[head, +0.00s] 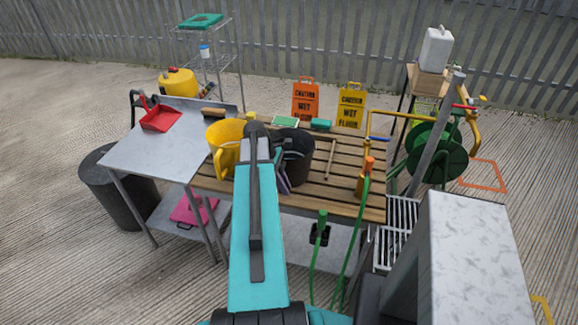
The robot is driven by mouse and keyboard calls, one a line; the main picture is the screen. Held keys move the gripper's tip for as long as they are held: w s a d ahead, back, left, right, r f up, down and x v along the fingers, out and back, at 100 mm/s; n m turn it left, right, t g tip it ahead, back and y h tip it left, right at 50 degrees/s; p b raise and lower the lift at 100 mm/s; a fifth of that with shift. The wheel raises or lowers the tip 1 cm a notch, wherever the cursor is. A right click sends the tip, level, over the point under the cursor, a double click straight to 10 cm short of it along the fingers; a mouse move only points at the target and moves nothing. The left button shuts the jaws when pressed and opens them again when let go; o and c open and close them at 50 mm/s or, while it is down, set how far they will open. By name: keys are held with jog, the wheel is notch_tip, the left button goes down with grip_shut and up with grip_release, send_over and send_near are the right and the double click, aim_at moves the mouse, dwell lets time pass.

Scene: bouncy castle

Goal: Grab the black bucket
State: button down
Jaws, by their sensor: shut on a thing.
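The black bucket (297,155) stands on the slatted wooden bench (345,190), right of the yellow bucket (222,148). My teal arm reaches forward over the bench from the bottom of the head view. My gripper (282,180) is at the near left side of the black bucket, shut on it, partly hidden behind my arm. The bucket's left side is covered by the arm and gripper.
A grey metal table (150,165) with a red dustpan (160,118) adjoins the bench on the left. Orange (305,102) and yellow (351,108) wet floor signs stand behind. A green hose reel (437,152) and a pale box-shaped block (465,260) are on the right.

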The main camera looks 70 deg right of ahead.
jog(key=shift+r, duration=0.1)
dwell(0.3)
notch_tip(320, 180, up, 10)
jog(key=b, duration=0.2)
jog(key=shift+b, duration=0.35)
dwell(0.4)
dwell(0.6)
